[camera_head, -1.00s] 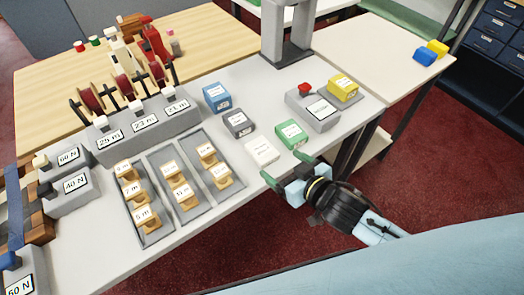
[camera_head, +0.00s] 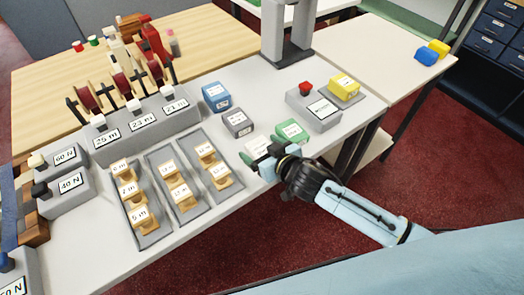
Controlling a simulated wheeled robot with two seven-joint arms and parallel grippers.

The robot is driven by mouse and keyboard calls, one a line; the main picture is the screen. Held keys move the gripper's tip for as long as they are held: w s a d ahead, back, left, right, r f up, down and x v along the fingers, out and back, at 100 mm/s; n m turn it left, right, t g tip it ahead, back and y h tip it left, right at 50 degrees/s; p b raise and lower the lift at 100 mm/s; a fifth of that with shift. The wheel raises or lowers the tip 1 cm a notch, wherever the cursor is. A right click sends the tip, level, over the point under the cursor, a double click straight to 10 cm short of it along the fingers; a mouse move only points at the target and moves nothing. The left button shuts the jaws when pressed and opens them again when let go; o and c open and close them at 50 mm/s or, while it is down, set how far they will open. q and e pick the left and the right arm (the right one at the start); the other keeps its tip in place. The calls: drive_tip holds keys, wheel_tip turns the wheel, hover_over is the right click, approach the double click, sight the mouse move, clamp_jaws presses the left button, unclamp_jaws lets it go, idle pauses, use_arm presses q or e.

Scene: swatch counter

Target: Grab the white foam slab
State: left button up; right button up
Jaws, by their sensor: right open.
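The white foam slab (camera_head: 256,145) lies on the light grey counter, with a small printed label on top. My right gripper (camera_head: 260,155) is open at its near side, and its fingers and body hide the slab's front part. One dark green fingertip is at the slab's left side; the other is near its right side. I cannot tell whether either finger touches the slab. My left gripper is not in view.
A green block (camera_head: 291,130) lies just right of the slab, close to the gripper. A grey block (camera_head: 238,124) and a blue block (camera_head: 216,97) lie behind. Grey trays with wooden pieces (camera_head: 217,177) stand to the left. The counter's front edge is close.

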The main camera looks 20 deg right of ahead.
drive_tip(key=c, duration=1.1)
